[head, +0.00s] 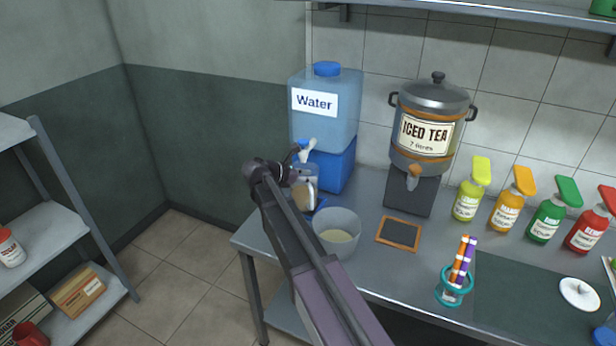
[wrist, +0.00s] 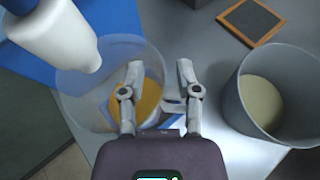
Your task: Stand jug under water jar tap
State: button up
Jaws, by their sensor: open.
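The water jar (head: 325,108) stands at the back left of the counter, on a blue base. Its white tap (head: 305,152) also shows large in the wrist view (wrist: 60,30). A clear jug (head: 307,188) with tan-orange contents stands below the tap, in front of the blue base. In the wrist view the jug (wrist: 75,92) has the tap's tip over the left part of its mouth. My gripper (wrist: 160,75) is open at the jug's near right side, its fingers apart. A blue and white part shows between the fingers; I cannot tell if they touch the jug.
A grey tub (head: 338,222) with pale contents stands close to the right of my gripper. A framed slate (head: 400,233) lies behind it. The iced tea urn (head: 430,125), bottles and a cup of straws (head: 454,288) are farther right. The counter's left edge is near the jug.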

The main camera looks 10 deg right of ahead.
jog(key=shift+a, duration=0.1)
jog(key=p+v, duration=0.5)
jog(key=v, duration=0.6)
jog(key=shift+s+a+r, duration=0.15)
jog(key=shift+a+r, duration=0.05)
jog(key=shift+a, duration=0.15)
